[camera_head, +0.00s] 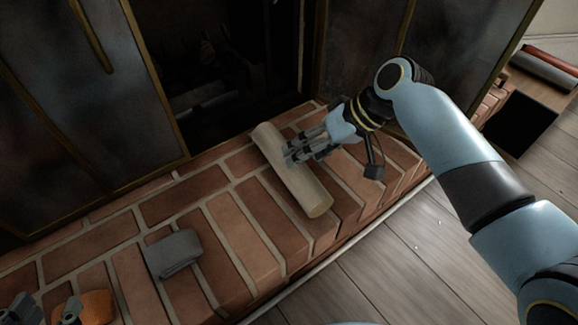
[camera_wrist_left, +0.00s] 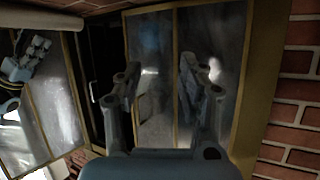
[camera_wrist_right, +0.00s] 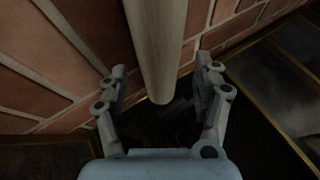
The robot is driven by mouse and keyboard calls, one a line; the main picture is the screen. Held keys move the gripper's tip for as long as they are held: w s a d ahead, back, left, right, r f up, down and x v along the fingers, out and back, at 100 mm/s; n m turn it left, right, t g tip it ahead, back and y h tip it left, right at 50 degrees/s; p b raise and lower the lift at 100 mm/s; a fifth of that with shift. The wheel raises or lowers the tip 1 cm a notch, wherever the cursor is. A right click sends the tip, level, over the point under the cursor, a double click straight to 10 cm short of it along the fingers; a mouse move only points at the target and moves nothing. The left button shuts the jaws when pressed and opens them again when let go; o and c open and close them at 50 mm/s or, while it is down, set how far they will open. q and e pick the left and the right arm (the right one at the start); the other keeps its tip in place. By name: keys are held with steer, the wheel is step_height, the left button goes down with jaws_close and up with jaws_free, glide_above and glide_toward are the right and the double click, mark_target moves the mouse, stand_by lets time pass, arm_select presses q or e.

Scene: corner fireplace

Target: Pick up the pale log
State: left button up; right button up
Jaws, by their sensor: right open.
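The pale log (camera_head: 290,173) lies on the brick hearth, slanting across it. My right gripper (camera_head: 292,150) is at the log's right side, its fingers over the log's middle. In the right wrist view the log (camera_wrist_right: 157,45) extends between the spread fingers of the right gripper (camera_wrist_right: 160,95), with a gap on both sides. It also shows at the top left of the left wrist view (camera_wrist_left: 40,18). My left gripper (camera_head: 45,310) is low at the left, partly cut off. In the left wrist view (camera_wrist_left: 160,88) its fingers are apart with nothing between them.
A folded grey cloth (camera_head: 173,253) lies on the brick hearth (camera_head: 130,240), left of the log. An orange object (camera_head: 97,306) is beside the left gripper. Framed glass fireplace doors (camera_head: 80,90) stand behind. Wooden floor (camera_head: 400,270) lies in front.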

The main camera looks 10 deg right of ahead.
steer(key=shift+b+x, duration=1)
steer(key=shift+x, duration=0.15)
steer(key=shift+b+x, duration=0.95)
steer(key=shift+x, duration=0.2)
arm_select(q)
steer(key=w+d+r+m+t+h, duration=0.1)
steer(key=r+t, duration=0.3)
steer(key=r, duration=0.4)
steer(key=w+d+r+m+t+h, duration=0.1)
steer(key=w+r+t, duration=0.3)
steer(key=r, duration=0.4)
steer(key=w+d+r+m+t+h, duration=0.1)
steer(key=w+r+m+t+h, duration=0.1)
steer(key=r, duration=0.7)
steer(key=shift+w+t+h, duration=0.45)
steer(key=shift+t+h, duration=0.05)
steer(key=shift+t, duration=0.5)
arm_select(e)
steer(key=shift+d+f, duration=0.1)
steer(key=shift+f, duration=0.05)
steer(key=shift+s, duration=0.1)
steer(key=shift+c, duration=0.2)
arm_select(q)
steer(key=shift+a+f, duration=0.1)
arm_select(e)
jaws_close()
